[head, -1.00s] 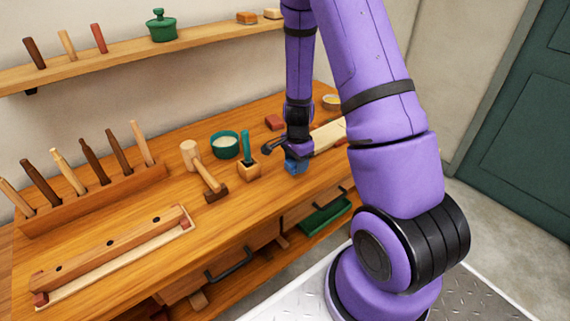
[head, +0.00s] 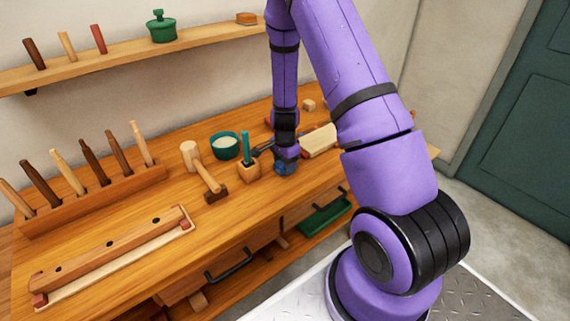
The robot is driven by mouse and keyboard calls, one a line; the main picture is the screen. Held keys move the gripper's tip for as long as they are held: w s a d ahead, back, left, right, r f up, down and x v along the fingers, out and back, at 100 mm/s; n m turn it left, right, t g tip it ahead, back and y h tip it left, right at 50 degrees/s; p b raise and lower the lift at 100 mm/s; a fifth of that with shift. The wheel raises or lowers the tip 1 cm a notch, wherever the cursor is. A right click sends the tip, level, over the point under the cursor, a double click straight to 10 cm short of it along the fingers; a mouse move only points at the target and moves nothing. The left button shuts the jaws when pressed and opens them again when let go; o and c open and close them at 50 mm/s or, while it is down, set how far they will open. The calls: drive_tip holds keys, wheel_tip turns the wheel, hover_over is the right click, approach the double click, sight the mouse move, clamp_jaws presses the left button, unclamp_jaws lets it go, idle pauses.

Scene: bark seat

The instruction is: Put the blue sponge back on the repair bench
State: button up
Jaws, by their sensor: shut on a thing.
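The blue sponge (head: 285,168) is a small blue block under my gripper (head: 285,160), in the right part of the repair bench. My gripper points down and is shut on the sponge. The sponge is low over the wooden top of the repair bench (head: 215,225); I cannot tell whether it touches. The fingertips and the sponge's upper part are partly hidden by the gripper body.
Left of the sponge stands a small wooden holder (head: 249,172) with a teal-handled tool. A teal bowl (head: 225,146) and a mallet (head: 208,178) are farther left. A pale block (head: 320,141) lies to the right. The bench front is clear; a green tray (head: 325,216) sits below.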

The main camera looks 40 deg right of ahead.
drive_tip(key=shift+f, duration=0.1)
drive_tip(key=o, duration=0.9)
wheel_tip(320, 180, up, 12)
drive_tip(key=s+a+r+n+t, duration=0.1)
drive_tip(key=s+a+r+n, duration=0.2)
drive_tip(key=r, duration=0.4)
drive_tip(key=s+a+r+n+t+y, duration=0.1)
drive_tip(key=s+a+r+n, duration=0.1)
drive_tip(key=r, duration=0.5)
drive_tip(key=s+a+r+n+t, duration=0.1)
drive_tip(key=s+a+r+n, duration=0.2)
drive_tip(key=r, duration=0.3)
drive_tip(key=s+a+r+n, duration=0.1)
drive_tip(key=s+r+n, duration=0.2)
drive_tip(key=s, duration=0.3)
drive_tip(key=s+a+r+n+t, duration=0.1)
drive_tip(key=s+a+r+n, duration=0.1)
drive_tip(key=s, duration=0.4)
drive_tip(key=s+a+r+n+t+h, duration=0.1)
drive_tip(key=s+a+r+n, duration=0.1)
drive_tip(key=s+r+n, duration=0.2)
drive_tip(key=shift+s+r+n, duration=0.15)
drive_tip(key=shift+s+r, duration=0.3)
drive_tip(key=shift+s, duration=0.2)
drive_tip(key=shift+s+r+n, duration=0.15)
drive_tip(key=shift+s+r, duration=0.25)
drive_tip(key=shift+s, duration=0.25)
